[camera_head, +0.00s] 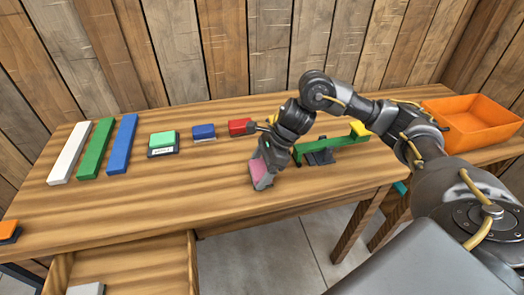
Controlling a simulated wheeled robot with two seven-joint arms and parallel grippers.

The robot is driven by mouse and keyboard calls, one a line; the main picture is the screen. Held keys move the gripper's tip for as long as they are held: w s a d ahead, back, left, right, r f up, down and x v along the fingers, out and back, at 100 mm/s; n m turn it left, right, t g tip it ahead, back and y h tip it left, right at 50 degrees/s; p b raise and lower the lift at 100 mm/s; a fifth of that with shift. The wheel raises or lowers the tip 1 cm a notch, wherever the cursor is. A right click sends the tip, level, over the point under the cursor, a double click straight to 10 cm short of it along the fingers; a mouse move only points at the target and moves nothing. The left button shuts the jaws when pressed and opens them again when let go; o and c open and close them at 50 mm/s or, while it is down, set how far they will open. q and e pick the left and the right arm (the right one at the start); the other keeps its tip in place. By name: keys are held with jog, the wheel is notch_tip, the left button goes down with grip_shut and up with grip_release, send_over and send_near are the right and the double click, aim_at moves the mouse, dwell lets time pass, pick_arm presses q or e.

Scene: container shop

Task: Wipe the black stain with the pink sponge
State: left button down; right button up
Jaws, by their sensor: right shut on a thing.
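My right gripper (268,158) comes in from the right and points down over the table's front middle. It is shut on the pink sponge (260,171), whose pink side shows between the dark fingers. The sponge is at or just above the wooden tabletop (205,177); I cannot tell whether it touches. I cannot make out the black stain; the gripper and sponge hide part of the wood. A dark grey patch (320,157) lies under a green bar to the right, and I cannot tell what it is. My left gripper is not in view.
White, green and blue bars (121,145) lie at the left. A green-topped block (163,143), a blue block (204,132) and a red block (240,127) stand behind. A green bar with a yellow end (333,143) is right. An orange bin (472,124) stands far right. A drawer (122,262) is open below.

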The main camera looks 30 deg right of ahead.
jog(key=shift+p+v, duration=0.6)
jog(key=shift+v, duration=0.4)
jog(key=shift+w+a+r+p, duration=0.1)
jog(key=shift+r+p, duration=0.15)
jog(key=shift+r, duration=0.15)
jog(key=shift+w+a+r+p, duration=0.1)
jog(key=shift+a+r+p, duration=0.1)
jog(key=shift+r, duration=0.25)
jog(key=shift+s+r, duration=0.1)
jog(key=shift+r, duration=0.3)
notch_tip(320, 180, up, 3)
jog(key=shift+p, duration=1.2)
jog(key=shift+r, duration=0.3)
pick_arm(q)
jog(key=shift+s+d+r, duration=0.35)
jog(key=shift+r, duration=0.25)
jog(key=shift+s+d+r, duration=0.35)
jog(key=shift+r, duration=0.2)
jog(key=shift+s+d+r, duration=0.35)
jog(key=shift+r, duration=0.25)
